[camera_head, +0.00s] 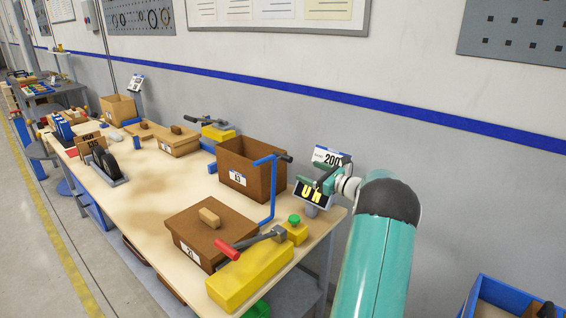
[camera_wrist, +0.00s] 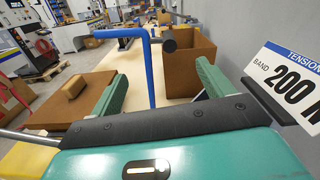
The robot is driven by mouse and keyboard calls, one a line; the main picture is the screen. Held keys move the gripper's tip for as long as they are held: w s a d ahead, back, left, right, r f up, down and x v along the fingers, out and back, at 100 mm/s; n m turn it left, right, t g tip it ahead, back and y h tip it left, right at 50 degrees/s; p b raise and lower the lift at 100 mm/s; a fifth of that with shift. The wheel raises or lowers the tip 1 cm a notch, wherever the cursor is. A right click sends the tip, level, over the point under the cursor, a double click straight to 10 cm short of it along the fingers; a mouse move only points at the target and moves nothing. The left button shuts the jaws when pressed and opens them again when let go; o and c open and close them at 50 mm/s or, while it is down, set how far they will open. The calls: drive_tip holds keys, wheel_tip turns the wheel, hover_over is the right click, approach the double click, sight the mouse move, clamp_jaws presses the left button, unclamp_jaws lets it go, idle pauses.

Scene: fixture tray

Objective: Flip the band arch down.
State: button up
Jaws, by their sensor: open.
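The band arch, a bent blue tube (camera_head: 273,190) with a black knob, stands upright at the table's right end beside the brown box marked 13. In the wrist view the blue tube (camera_wrist: 151,75) rises between my fingers and bends left at the top; its black knob (camera_wrist: 169,45) points right. My gripper (camera_head: 318,183) is to the right of the arch in the head view. In the wrist view my gripper (camera_wrist: 160,85) has its two green fingers spread wide, with nothing held. The tube appears beyond the fingers, and I see no contact.
An open brown box (camera_head: 243,178) stands behind the arch, and a lidded brown box (camera_head: 205,228) in front. A yellow clamp block (camera_head: 250,273) with a red-handled lever is at the near edge. A "200" sign (camera_wrist: 295,78) stands close to my gripper's right.

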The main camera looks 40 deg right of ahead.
sight(280, 159)
drive_tip(key=w+a, duration=0.1)
drive_tip(key=w, duration=1.2)
drive_tip(key=shift+a, duration=0.1)
drive_tip(key=shift+c, duration=0.2)
drive_tip(key=c, duration=1.2)
drive_tip(key=shift+s+a+r, duration=0.15)
drive_tip(key=shift+a+r, duration=0.05)
drive_tip(key=shift+r, duration=0.1)
